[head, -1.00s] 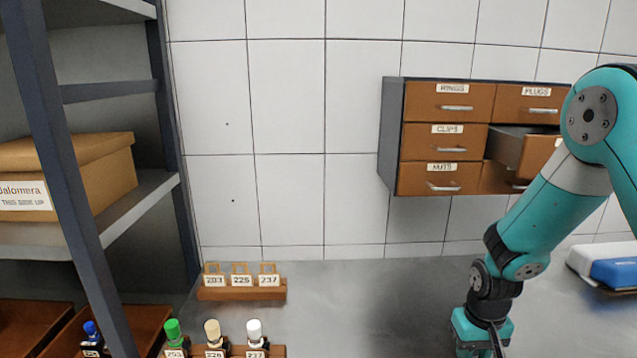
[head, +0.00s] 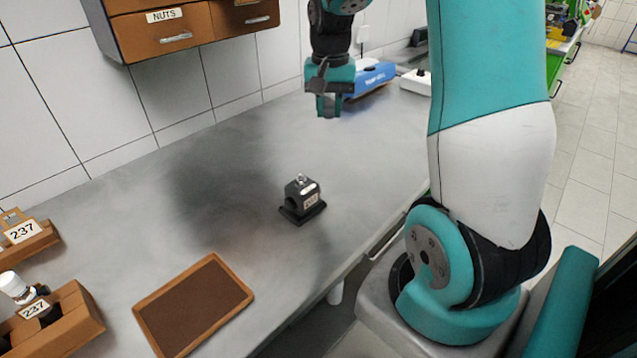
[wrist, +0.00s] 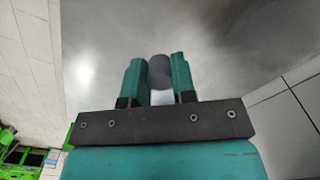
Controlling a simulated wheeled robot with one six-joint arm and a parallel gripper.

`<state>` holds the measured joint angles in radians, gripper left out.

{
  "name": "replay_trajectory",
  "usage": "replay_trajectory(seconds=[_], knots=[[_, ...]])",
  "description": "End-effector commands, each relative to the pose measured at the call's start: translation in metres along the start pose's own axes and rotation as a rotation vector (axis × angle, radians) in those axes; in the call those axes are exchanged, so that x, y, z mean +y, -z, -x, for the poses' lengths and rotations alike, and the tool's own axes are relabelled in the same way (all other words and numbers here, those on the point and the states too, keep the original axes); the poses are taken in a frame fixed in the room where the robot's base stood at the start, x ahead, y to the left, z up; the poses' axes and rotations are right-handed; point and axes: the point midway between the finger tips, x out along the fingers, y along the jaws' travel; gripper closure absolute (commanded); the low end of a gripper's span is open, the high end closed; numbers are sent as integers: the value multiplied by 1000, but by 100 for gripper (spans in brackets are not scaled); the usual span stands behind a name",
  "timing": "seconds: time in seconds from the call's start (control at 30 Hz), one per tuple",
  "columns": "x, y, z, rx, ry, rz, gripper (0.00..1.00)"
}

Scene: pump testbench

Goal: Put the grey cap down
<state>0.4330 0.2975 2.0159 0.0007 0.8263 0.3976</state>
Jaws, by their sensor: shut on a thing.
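My gripper (head: 327,104) is at the back of the grey bench in the head view, pointing down above the bench top. In the wrist view the two teal fingers (wrist: 158,80) are shut on the grey cap (wrist: 159,68), a small round grey piece between the fingertips. The cap cannot be made out in the head view. The grey bench top (head: 235,160) lies below the gripper, and I cannot tell the exact gap.
A small black block with a labelled front (head: 301,198) stands mid-bench. A brown-rimmed tray (head: 243,287) lies at the front left. Racks labelled 237 (head: 52,235) stand at far left. A blue and white device (head: 372,77) is behind the gripper. Bench around the block is clear.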

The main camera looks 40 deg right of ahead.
Motion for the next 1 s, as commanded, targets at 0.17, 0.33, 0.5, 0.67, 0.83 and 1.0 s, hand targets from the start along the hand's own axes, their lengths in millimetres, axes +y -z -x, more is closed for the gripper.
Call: replay_trajectory(seconds=[0.17,0.33,0.5,0.67,0.83,1.0], knots=[[24,1,10,-2,-1,-111,97],[26,0,-23,-10,-4,-121,97],[26,-1,-72,-10,-4,-119,97],[25,0,-114,-8,-3,-118,97],[25,0,-139,-4,-1,-117,97],[25,0,-156,-5,-2,-117,97]])
